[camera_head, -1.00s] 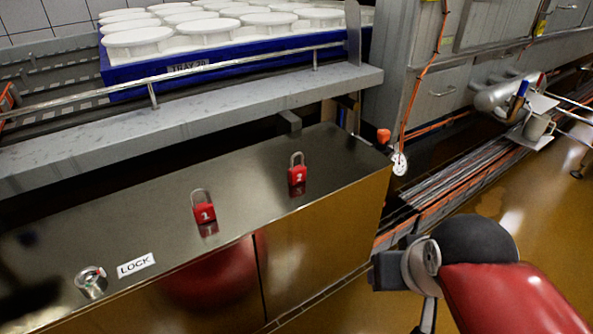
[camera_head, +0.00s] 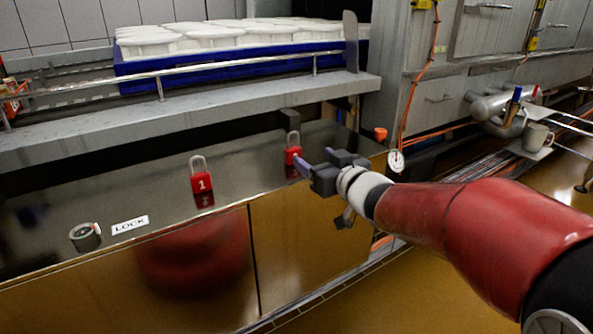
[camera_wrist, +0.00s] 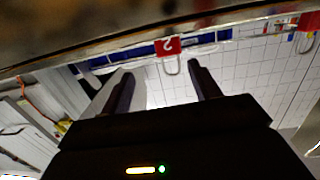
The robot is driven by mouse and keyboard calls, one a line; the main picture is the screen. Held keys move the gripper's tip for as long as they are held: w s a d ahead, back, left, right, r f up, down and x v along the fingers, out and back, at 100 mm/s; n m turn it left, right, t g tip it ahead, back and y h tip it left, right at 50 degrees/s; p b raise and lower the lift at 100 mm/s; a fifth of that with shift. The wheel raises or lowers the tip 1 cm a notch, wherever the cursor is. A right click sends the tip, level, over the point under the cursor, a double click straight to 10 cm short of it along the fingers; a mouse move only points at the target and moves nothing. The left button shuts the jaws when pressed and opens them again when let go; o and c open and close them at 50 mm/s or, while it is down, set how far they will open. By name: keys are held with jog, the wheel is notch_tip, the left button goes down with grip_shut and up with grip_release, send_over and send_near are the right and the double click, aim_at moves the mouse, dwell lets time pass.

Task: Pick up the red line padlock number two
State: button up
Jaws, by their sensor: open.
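The red padlock number two (camera_head: 292,154) stands upright on the dark metal counter, its shackle up. In the head view my gripper (camera_head: 315,164) is just right of it and hides part of its front. The jaws are open and empty, with no visible contact. A similar red padlock number one (camera_head: 201,181) stands to the left on the same counter.
A metal cup-like item (camera_head: 85,237) and a LOCK label (camera_head: 130,225) are on the counter's left. A grey ledge (camera_head: 190,112) with a blue tray (camera_head: 235,61) of white moulds runs above and behind. The counter between the padlocks is clear.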

aim_at(295, 152)
jog(key=shift+w+a+f+y, duration=0.1)
jog(key=shift+w+a+y, duration=0.05)
jog(key=shift+a+y, duration=0.15)
jog(key=shift+w+a+f+y, duration=0.1)
jog(key=shift+a+y, duration=0.1)
jog(key=shift+a, duration=0.2)
jog(key=x, duration=0.4)
jog(key=b+x, duration=0.1)
jog(key=x, duration=0.2)
jog(key=shift+a+f, duration=0.1)
jog(key=shift+f, duration=0.15)
jog(key=shift+c, duration=0.3)
